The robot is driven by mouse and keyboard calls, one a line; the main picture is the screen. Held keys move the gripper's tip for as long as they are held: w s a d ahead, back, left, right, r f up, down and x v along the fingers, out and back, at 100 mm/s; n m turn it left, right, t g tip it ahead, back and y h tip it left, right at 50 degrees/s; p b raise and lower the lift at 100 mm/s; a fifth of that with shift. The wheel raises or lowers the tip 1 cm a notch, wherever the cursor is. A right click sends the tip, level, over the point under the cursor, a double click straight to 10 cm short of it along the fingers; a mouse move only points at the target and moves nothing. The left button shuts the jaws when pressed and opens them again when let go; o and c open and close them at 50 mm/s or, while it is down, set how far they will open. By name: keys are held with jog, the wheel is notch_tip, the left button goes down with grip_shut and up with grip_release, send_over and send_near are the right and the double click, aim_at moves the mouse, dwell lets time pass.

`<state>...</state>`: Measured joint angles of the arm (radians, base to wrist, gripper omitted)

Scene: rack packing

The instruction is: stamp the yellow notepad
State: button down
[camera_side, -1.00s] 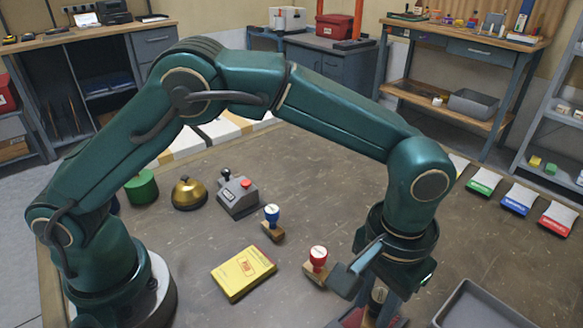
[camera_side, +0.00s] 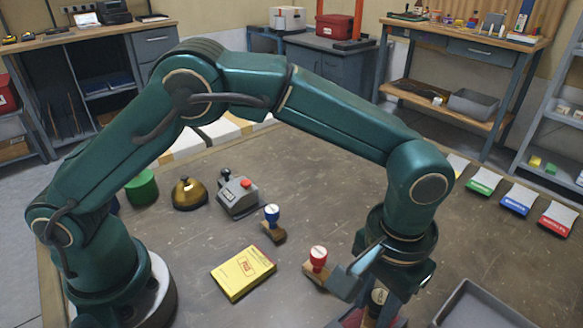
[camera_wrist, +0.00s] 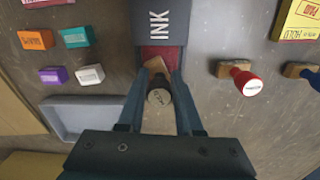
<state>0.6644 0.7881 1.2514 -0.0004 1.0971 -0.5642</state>
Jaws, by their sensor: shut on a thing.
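The yellow notepad (camera_side: 243,273) lies flat on the table in the side view, with a red boxed mark on its cover. Its corner shows at the upper right of the wrist view (camera_wrist: 298,18). My gripper (camera_wrist: 160,112) is shut on a dark-handled stamp (camera_wrist: 159,98) with a wooden block. It holds the stamp at the red ink pad (camera_wrist: 160,57), whose dark lid reads INK. I cannot tell whether the stamp touches the pad. In the side view my gripper (camera_side: 378,290) is right of the notepad, and the stamp is partly hidden.
A red-handled stamp (camera_side: 317,262) stands between notepad and gripper; a blue-handled stamp (camera_side: 272,219) stands behind. A grey device (camera_side: 238,197), a brass bell (camera_side: 188,194) and a green cylinder (camera_side: 142,188) are farther back. A grey tray (camera_side: 480,305) is at the right.

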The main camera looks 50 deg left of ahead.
jog(key=shift+f, duration=0.45)
dwell(1.1)
jog(key=shift+r, duration=3.6)
